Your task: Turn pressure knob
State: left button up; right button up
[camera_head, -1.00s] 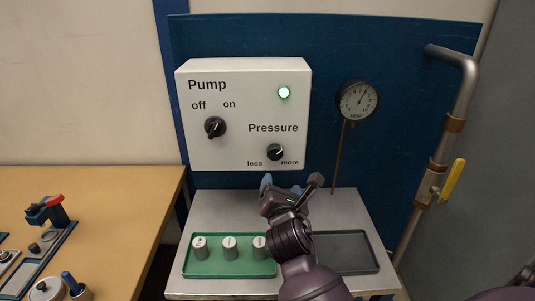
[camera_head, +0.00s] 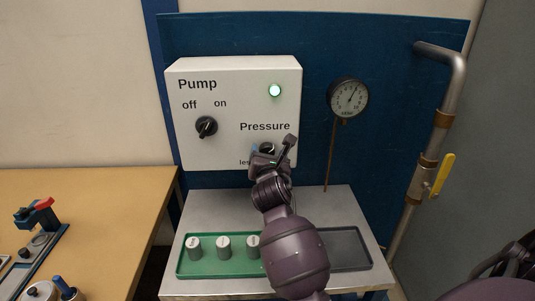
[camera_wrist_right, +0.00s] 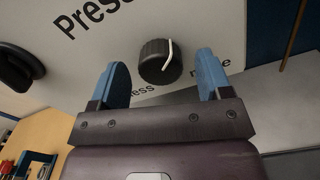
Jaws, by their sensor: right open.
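The pressure knob (camera_wrist_right: 160,62) is black and ribbed with a white pointer line, on the white pump box (camera_head: 235,85). In the head view the knob (camera_head: 267,148) is partly hidden by my right gripper (camera_head: 268,150). In the right wrist view my right gripper (camera_wrist_right: 163,78) is open, its two blue fingers to the left and right of the knob, with gaps on both sides. The round gauge (camera_head: 348,97) is to the right of the box. My left gripper is not in view.
The pump switch (camera_head: 206,127) and a lit green lamp (camera_head: 275,90) are on the box. Below, a steel table (camera_head: 330,200) holds a green tray (camera_head: 215,273) with several grey cylinders and a dark tray (camera_head: 345,250). A pipe with a yellow lever (camera_head: 444,174) stands at the right.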

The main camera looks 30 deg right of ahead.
jog(key=shift+w+d, duration=0.25)
jog(key=shift+w, duration=0.15)
jog(key=c, duration=0.9)
jog(key=shift+r+m+p, duration=0.2)
jog(key=shift+m+p, duration=0.2)
jog(key=shift+p, duration=0.35)
jog(key=shift+f, duration=0.1)
jog(key=shift+f+m, duration=0.1)
jog(key=shift+m, duration=0.2)
jog(key=o, duration=0.9)
